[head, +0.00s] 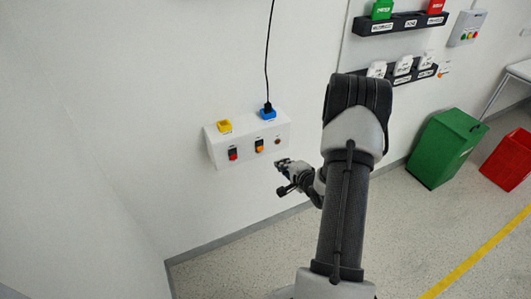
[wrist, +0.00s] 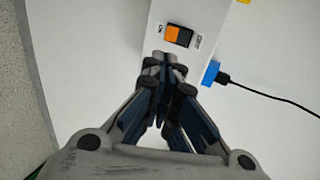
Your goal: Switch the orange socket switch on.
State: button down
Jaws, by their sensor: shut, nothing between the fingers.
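In the wrist view the orange switch (wrist: 173,34) shows an orange half on the left and a black half on the right, with small labels at both ends, too blurred to read surely. My gripper (head: 281,163) is in front of the box, low and to its right. In the wrist view my gripper (wrist: 167,60) is shut and empty. Its fingertips appear just below the switch; I cannot tell whether they touch the box.
A yellow socket (head: 225,126) and a blue socket (head: 267,113) with a black cable (head: 267,60) are on top. Green (head: 442,150) and red (head: 508,160) bins stand right.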

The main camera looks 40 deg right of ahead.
jog(key=b, duration=0.4)
send_near(263, 147)
jog(key=w+d+f, duration=0.1)
jog(key=w+f, duration=0.3)
jog(key=shift+w+d, duration=0.3)
jog(key=shift+w, duration=0.5)
jog(key=shift+w+d+f, duration=0.1)
jog(key=shift+w+f, duration=0.15)
jog(key=shift+w, duration=0.15)
jog(key=shift+r+p, duration=0.15)
jog(key=shift+p, duration=0.15)
jog(key=shift+r+p, duration=0.55)
jog(key=shift+r, duration=0.2)
